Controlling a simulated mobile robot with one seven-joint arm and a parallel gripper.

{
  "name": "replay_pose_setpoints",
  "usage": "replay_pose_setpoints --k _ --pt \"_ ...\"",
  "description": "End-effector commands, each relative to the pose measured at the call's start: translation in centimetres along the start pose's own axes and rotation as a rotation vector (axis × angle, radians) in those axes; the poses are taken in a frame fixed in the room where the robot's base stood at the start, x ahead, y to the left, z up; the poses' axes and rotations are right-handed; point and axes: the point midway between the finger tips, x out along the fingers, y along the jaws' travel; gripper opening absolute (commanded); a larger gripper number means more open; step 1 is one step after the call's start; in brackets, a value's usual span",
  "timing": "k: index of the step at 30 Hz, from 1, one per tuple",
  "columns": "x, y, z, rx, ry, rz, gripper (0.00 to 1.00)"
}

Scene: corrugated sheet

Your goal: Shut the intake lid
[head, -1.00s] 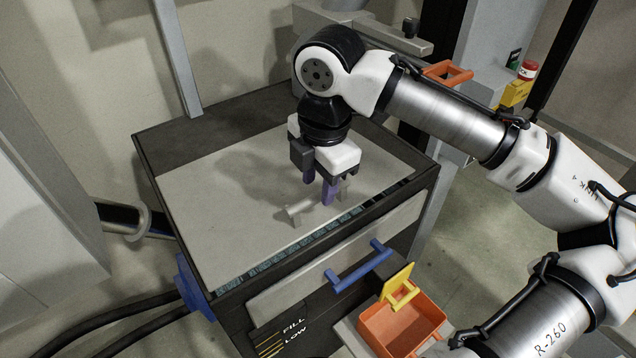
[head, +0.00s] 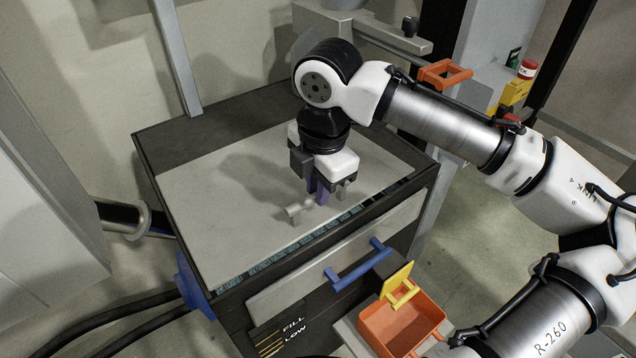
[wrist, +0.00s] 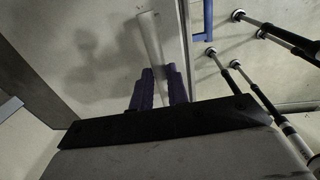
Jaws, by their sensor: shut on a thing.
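The intake lid (head: 235,200) is a flat pale grey panel on top of a black-rimmed bin. A narrow dark bluish strip of the bin's contents (head: 300,252) shows along the lid's front edge. A pale bar handle (head: 294,213) stands on the lid near that edge. My gripper (head: 322,195) has purple fingers and is shut on the handle, hiding its middle. The wrist view shows the fingers (wrist: 160,90) around the handle bar (wrist: 150,40), with the lid behind.
A blue drawer-type handle (head: 358,267) is on the bin's front face, below the lid. An orange box (head: 402,325) with a yellow flap (head: 398,287) stands in front. A grey post (head: 177,60) stands behind the bin. Black hoses lie at the lower left.

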Motion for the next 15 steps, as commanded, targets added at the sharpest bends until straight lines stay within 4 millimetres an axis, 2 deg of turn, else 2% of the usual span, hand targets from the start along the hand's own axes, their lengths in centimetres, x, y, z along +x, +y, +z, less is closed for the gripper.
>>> replay_pose_setpoints --k 9,14,15 --pt "2.9 -0.5 0.0 -0.001 0.004 0.088 0.00" --pt "2.3 -0.4 0.0 -0.001 0.000 0.084 0.00" --pt "2.3 -0.4 0.0 -0.001 0.000 0.084 0.21"
